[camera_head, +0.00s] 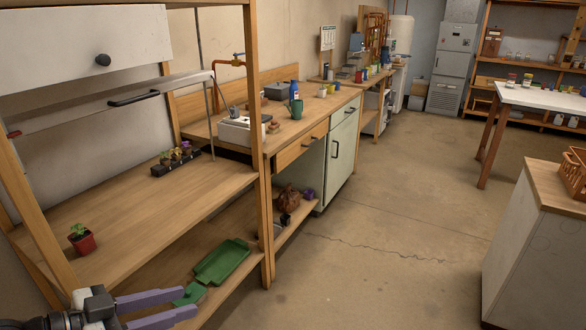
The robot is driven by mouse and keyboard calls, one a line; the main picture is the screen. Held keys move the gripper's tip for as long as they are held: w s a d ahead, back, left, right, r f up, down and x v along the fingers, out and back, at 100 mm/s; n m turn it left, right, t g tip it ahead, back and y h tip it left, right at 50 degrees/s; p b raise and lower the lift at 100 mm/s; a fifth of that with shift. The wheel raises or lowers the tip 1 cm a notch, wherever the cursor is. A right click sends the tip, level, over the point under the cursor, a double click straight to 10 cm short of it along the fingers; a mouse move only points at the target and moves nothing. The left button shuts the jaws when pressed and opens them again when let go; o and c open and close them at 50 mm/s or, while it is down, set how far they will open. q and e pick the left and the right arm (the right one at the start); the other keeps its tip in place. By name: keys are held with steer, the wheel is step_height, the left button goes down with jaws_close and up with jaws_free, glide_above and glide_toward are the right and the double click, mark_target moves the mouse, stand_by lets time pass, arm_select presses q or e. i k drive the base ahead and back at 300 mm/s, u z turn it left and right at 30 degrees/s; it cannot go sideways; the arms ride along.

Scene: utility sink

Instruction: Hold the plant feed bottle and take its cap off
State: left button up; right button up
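My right gripper is not in view.
The near shelf unit holds a potted seedling (83,240), a black seedling tray (175,160) and a green tray (222,262). A white sink (240,131) is set in the counter. A white cabinet (530,250) stands at right. The floor between is clear.

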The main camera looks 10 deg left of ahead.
mark_target(293, 89)
steer(key=z, duration=0.6)
steer(key=i, duration=2.65)
steer(key=u, duration=0.3)
steer(key=i, duration=2.3)
steer(key=u, duration=1.25)
steer(key=i, duration=1.05)
steer(key=u, duration=0.05)
